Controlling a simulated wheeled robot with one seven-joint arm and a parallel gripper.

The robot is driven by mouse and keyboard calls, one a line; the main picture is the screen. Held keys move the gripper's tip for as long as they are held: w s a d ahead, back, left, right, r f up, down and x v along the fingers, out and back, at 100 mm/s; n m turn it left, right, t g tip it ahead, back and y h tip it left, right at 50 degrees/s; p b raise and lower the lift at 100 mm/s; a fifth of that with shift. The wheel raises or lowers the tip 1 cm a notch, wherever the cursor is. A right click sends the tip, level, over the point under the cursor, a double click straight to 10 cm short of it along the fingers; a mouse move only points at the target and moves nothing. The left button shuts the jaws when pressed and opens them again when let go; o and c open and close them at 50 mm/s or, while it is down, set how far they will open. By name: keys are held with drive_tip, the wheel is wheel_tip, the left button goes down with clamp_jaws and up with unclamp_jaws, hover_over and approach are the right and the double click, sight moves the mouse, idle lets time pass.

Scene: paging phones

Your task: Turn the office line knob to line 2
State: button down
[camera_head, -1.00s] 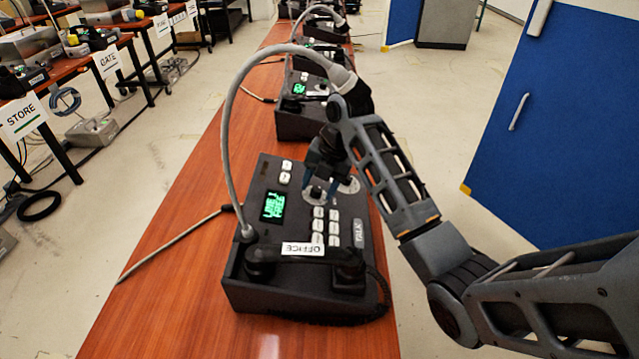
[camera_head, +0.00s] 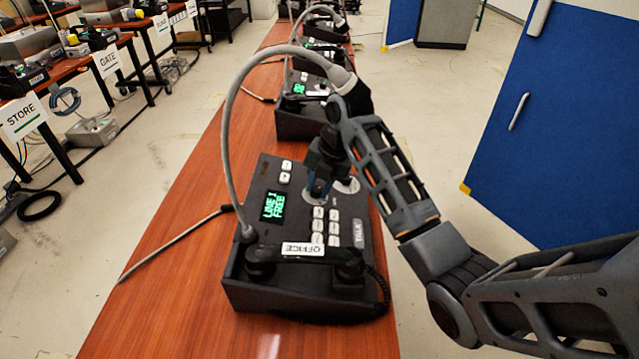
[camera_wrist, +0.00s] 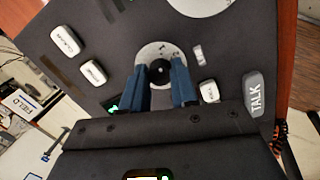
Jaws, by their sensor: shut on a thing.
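The office phone (camera_head: 240,285) is a dark console on the wooden table, with a white OFFICE label (camera_head: 303,249) on its handset. Its green display (camera_head: 273,206) reads "LINE 1 FREE". My gripper (camera_head: 318,192) reaches down onto the line knob from above. In the wrist view, the blue fingers of my gripper (camera_wrist: 172,88) sit on both sides of the black knob (camera_wrist: 160,68) and are shut on it. A pale round dial plate (camera_wrist: 148,52) surrounds the knob. The knob is mostly hidden in the head view.
A grey gooseneck microphone (camera_head: 228,130) arches over the phone's left side. White buttons and a TALK key (camera_head: 358,233) lie close to the knob. A second pale dial (camera_head: 347,184) is right of the gripper. More phones stand behind.

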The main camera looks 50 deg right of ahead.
drive_tip(key=shift+r, duration=0.1)
drive_tip(key=m+p, duration=0.3)
drive_tip(key=m, duration=0.1)
drive_tip(key=shift+r, duration=0.1)
drive_tip(key=shift+f+m+g+p, duration=0.15)
drive_tip(key=shift+m+p, duration=0.4)
drive_tip(key=shift+m, duration=0.3)
drive_tip(key=shift+f+m+g+p, duration=0.15)
drive_tip(key=shift+m+p, duration=0.4)
drive_tip(key=shift+m, duration=0.3)
drive_tip(key=shift+r, duration=0.1)
drive_tip(key=c, duration=0.9)
unclamp_jaws()
drive_tip(key=shift+o, duration=0.2)
drive_tip(key=shift+r, duration=0.1)
drive_tip(key=v, duration=0.7)
drive_tip(key=shift+r+b, duration=0.3)
drive_tip(key=shift+b, duration=0.15)
drive_tip(key=shift+s, duration=0.1)
